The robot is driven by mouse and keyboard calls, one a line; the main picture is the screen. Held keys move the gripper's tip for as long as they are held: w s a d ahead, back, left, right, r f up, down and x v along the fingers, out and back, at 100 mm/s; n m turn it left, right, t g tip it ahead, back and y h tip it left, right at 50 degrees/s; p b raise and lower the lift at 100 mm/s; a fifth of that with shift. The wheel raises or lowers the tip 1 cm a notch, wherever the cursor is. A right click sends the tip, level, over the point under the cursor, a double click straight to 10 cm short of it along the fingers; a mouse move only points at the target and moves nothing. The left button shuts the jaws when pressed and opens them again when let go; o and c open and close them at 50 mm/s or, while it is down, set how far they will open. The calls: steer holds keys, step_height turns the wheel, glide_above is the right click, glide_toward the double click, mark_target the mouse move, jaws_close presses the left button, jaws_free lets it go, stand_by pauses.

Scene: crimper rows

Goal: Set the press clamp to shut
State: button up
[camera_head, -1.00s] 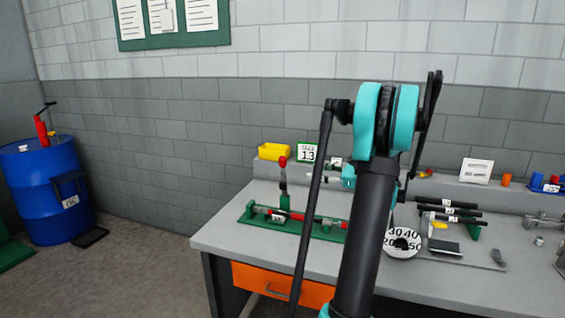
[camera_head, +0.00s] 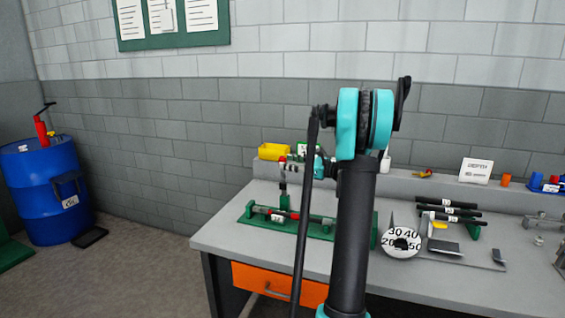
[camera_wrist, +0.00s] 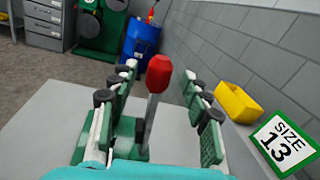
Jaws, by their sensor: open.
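The press clamp (camera_head: 284,201) has a green mount and an upright lever with a red knob (camera_head: 282,160), near the back left of the bench. In the wrist view the red knob (camera_wrist: 159,73) tops a grey lever that stands upright between my fingers. My gripper (camera_wrist: 162,82) is open, with one green-padded finger on each side of the lever. I see no clear contact between finger and lever. In the head view my gripper (camera_head: 308,165) is beside the lever at its right, partly hidden by my arm. The clamp's lower part is partly hidden in the wrist view.
A yellow bin (camera_wrist: 238,102) and a size 13 sign (camera_wrist: 283,145) stand right of my gripper. A long green fixture (camera_head: 318,228) with a rod lies before the clamp. A round number dial (camera_head: 402,243) and black-handled tools (camera_head: 448,211) lie farther right. A blue barrel (camera_head: 48,190) stands left.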

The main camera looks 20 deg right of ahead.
mark_target(282, 160)
steer(key=shift+x, duration=1.7)
jaws_close()
